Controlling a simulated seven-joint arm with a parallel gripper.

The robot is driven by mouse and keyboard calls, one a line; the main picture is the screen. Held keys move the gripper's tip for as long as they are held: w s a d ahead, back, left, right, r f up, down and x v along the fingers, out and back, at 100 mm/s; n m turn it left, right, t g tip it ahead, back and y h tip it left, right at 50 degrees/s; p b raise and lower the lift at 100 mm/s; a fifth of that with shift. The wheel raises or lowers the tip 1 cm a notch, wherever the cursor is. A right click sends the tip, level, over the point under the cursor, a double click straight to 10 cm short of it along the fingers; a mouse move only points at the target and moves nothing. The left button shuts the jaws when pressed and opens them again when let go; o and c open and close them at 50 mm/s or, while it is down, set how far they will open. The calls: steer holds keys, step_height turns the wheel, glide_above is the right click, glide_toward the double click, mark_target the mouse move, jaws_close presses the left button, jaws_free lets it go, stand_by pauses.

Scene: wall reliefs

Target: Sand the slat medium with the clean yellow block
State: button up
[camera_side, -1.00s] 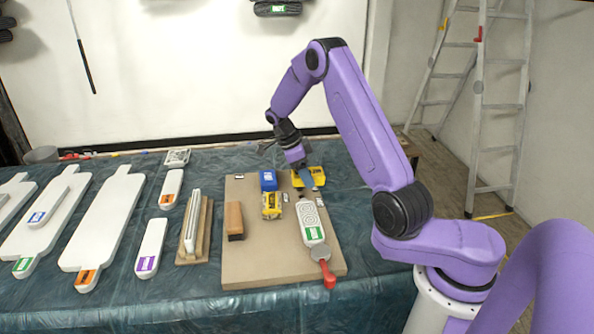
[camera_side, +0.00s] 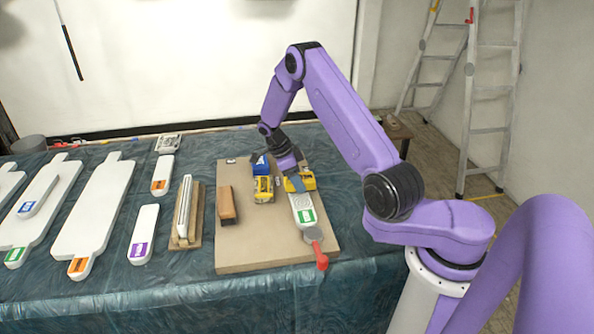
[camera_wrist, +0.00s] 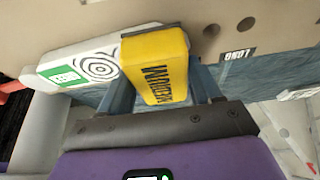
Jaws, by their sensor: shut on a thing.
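My gripper (camera_wrist: 160,98) is shut on the yellow block (camera_wrist: 157,60), which carries dark lettering that seems to read MEDIUM. Its visible yellow face looks clean. In the side view my gripper (camera_side: 297,184) and the yellow block (camera_side: 306,182) are at the far end of the white slat (camera_side: 300,205). The slat has a green label and, in the wrist view (camera_wrist: 110,58), a ringed pattern. The block overlaps the slat's end in that view; I cannot tell whether they touch. A red-handled clamp (camera_side: 318,255) is at the slat's near end.
Left of the slat on the tan board (camera_side: 260,255) are a marked yellow block (camera_side: 263,190), a blue block (camera_side: 260,166) and a brown block (camera_side: 227,205). Further left, a wooden stand (camera_side: 187,215) and several white labelled pieces lie on the cloth.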

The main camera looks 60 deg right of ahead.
mark_target(310, 211)
steer(key=shift+s+a, duration=0.65)
steer(key=shift+a, duration=0.05)
steer(key=shift+s+a, duration=3.15)
steer(key=shift+s, duration=0.1)
steer(key=shift+w+d+f, duration=0.1)
steer(key=shift+w+d, duration=3.8)
step_height(310, 211, up, 2)
steer(key=shift+w+r, duration=0.1)
steer(key=shift+r, duration=3)
